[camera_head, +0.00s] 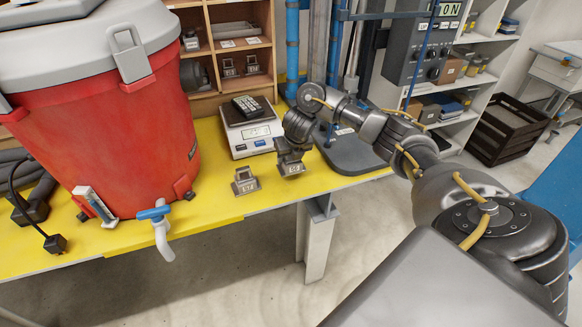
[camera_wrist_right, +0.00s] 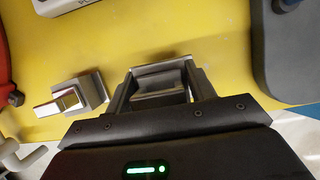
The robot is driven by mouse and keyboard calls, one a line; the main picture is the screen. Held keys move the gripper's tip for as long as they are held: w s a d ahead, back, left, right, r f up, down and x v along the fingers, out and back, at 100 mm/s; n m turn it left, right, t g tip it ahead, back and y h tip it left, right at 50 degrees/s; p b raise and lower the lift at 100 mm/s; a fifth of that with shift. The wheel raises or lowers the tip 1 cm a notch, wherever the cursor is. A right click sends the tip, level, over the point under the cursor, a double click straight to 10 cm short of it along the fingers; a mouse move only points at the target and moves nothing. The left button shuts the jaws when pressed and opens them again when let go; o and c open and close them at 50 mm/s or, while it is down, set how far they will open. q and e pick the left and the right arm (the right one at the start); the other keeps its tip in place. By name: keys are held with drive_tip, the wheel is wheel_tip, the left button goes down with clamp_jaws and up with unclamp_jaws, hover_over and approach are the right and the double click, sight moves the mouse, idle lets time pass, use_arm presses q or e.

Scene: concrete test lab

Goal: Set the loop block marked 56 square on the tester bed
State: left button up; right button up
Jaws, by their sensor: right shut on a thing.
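My right gripper (camera_head: 288,154) points down over the yellow bench and is shut on a grey metal loop block (camera_head: 291,168). In the right wrist view the gripper (camera_wrist_right: 163,92) has its fingers on both sides of this block (camera_wrist_right: 161,82). It is at or just above the bench top; I cannot tell which. A second similar block (camera_head: 244,182) stands on the bench to its left, also in the wrist view (camera_wrist_right: 75,95). Both labels are too small to read surely. The dark tester bed (camera_head: 352,158) lies right of the held block, with its top looking bare. My left gripper is out of view.
A bench scale (camera_head: 252,132) with a dark keypad device on it stands behind the blocks. A red drum (camera_head: 105,125) with a blue-handled tap (camera_head: 155,212) fills the left. Shelves (camera_head: 228,50) hold more metal blocks. The bench's front edge is close to both blocks.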

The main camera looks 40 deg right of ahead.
sight(291, 164)
drive_tip(key=shift+d+f+b, duration=0.15)
drive_tip(key=shift+f+b, duration=0.6)
drive_tip(key=shift+f, duration=0.9)
drive_tip(key=o, duration=1.5)
drive_tip(key=shift+f, duration=0.1)
drive_tip(key=shift+r+p, duration=0.3)
drive_tip(key=shift+r, duration=0.2)
drive_tip(key=p+v, duration=0.5)
drive_tip(key=v, duration=0.6)
drive_tip(key=shift+s+p, duration=0.25)
drive_tip(key=shift+p, duration=0.05)
